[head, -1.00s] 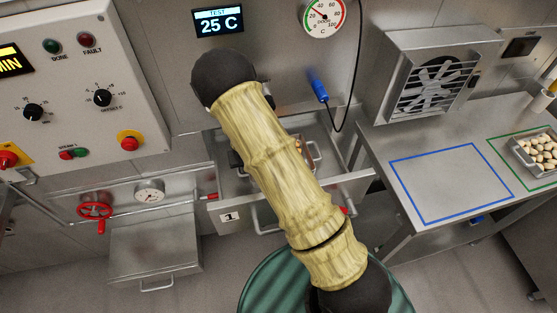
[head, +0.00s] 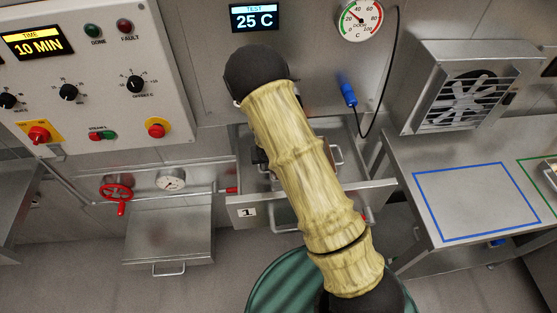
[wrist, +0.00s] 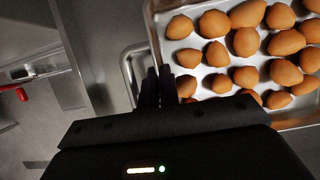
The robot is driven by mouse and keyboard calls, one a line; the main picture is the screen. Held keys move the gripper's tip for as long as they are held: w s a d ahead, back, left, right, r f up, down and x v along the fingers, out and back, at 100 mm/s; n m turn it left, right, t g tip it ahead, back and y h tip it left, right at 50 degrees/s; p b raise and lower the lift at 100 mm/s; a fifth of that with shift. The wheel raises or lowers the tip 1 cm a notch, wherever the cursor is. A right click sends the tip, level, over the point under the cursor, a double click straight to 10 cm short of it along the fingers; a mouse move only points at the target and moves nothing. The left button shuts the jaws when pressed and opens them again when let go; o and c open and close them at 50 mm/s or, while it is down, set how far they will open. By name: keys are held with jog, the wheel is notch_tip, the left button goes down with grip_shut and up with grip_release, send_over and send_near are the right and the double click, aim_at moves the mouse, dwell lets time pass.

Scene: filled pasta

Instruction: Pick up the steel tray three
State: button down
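A steel tray (wrist: 158,40) full of brown-orange filled pieces is in the upper right of the wrist view. A loop handle (wrist: 127,72) sticks out from its left side. My gripper (wrist: 158,88) is at that side, by the handle and rim. Its black fingers are close together. Whether they are closed on the handle or rim is hidden. In the head view my arm covers the gripper and most of the tray; a loop handle (head: 337,154) shows inside the open drawer marked 1 (head: 247,212). I see no mark reading three.
A steel table (head: 470,190) with blue and green outlined areas is at right, with a fan unit (head: 466,88) behind it. A red valve wheel (head: 117,188) and a steel box (head: 169,234) with a front handle are left of the drawer. The blue-outlined area is empty.

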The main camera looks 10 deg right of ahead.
jog(key=shift+r+b, duration=0.3)
jog(key=shift+r, duration=0.25)
jog(key=s+b, duration=0.1)
jog(key=s, duration=0.3)
jog(key=shift+s+f+b, duration=0.1)
jog(key=shift+f+b, duration=0.1)
jog(key=shift+b, duration=0.15)
notch_tip(320, 180, up, 14)
jog(key=p, duration=0.1)
jog(key=shift+r, duration=0.15)
